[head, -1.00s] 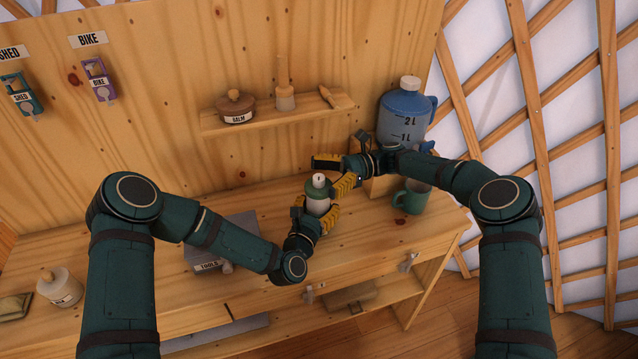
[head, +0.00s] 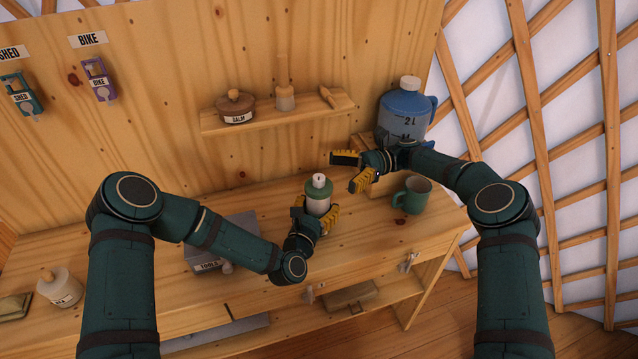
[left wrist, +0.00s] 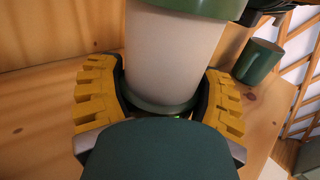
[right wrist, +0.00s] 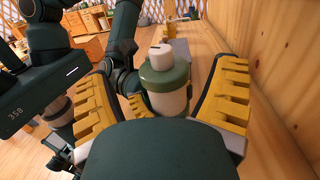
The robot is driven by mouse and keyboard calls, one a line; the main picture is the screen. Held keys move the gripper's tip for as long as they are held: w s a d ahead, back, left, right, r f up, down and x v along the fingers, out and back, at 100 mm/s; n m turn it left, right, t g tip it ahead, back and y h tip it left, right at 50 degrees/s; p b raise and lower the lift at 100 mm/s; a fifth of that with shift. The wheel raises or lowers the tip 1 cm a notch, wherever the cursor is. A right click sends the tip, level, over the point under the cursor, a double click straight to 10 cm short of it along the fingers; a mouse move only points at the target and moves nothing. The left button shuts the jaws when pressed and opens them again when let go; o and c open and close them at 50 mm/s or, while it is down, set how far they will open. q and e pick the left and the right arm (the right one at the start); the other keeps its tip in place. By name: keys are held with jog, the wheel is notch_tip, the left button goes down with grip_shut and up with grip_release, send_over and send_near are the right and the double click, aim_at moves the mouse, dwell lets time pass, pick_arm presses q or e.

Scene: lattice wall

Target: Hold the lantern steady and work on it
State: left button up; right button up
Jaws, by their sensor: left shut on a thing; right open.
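The lantern (head: 318,196) has a green top and base, a pale body and a white knob with a dark mark. It stands upright at the bench's middle. My left gripper (head: 319,216) is shut around its body; the left wrist view shows the yellow fingers on both sides of the pale body (left wrist: 172,55). My right gripper (head: 352,170) is open and empty, above and to the right of the lantern, apart from it. In the right wrist view the lantern (right wrist: 165,80) shows beyond and between the open fingers.
A green mug (head: 412,196) stands right of the lantern. A blue water jug (head: 405,108) stands behind my right gripper. A grey toolbox (head: 236,228) lies left of my left gripper.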

aim_at(323, 181)
dwell(0.4)
